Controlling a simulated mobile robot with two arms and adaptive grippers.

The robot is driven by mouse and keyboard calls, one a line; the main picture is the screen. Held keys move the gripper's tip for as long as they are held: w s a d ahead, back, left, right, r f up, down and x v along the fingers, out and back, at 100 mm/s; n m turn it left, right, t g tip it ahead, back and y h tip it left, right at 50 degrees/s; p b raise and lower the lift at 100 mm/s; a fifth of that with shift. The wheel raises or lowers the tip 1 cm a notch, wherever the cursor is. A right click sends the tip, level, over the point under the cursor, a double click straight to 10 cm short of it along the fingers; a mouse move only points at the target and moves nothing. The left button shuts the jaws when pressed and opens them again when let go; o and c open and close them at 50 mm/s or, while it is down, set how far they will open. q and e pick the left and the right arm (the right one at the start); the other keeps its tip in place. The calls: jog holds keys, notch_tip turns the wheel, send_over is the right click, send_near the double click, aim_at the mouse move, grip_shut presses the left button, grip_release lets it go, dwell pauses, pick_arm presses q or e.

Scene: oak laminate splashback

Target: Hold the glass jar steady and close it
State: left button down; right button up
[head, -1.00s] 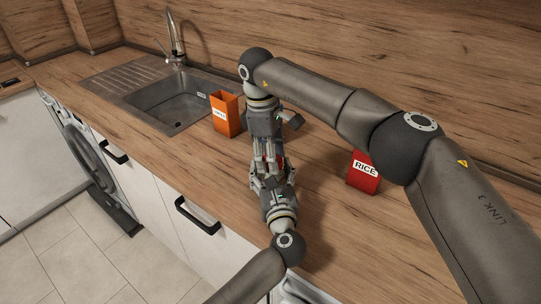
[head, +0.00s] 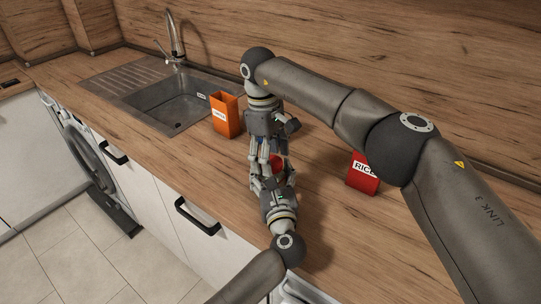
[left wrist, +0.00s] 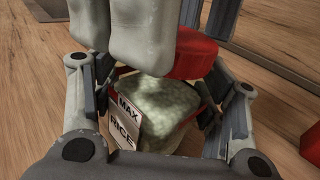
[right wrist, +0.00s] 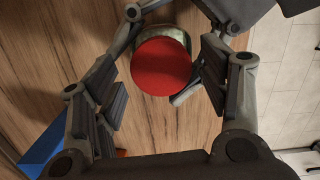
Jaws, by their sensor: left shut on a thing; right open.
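The glass jar (left wrist: 168,100), filled with pale rice-like contents and labelled MAX RICE, is between the fingers of my left gripper (left wrist: 170,95), which is shut on it. A red lid (left wrist: 192,54) is at the jar's top; whether it is fully seated I cannot tell. In the right wrist view the lid (right wrist: 160,66) is a full red disc with a strip of the jar (right wrist: 178,36) beyond it. My right gripper (right wrist: 168,85) is open, its fingers apart on either side of the lid. In the head view the grippers hide most of the jar; some red lid (head: 277,160) shows.
An orange box (head: 225,116) stands left of the grippers, by the sink (head: 170,100) and tap. A red RICE box (head: 360,176) stands to the right, partly behind my right arm. A blue thing (right wrist: 42,150) shows in the right wrist view. The front worktop is clear.

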jog(key=shift+r, duration=0.1)
jog(key=shift+r, duration=2.15)
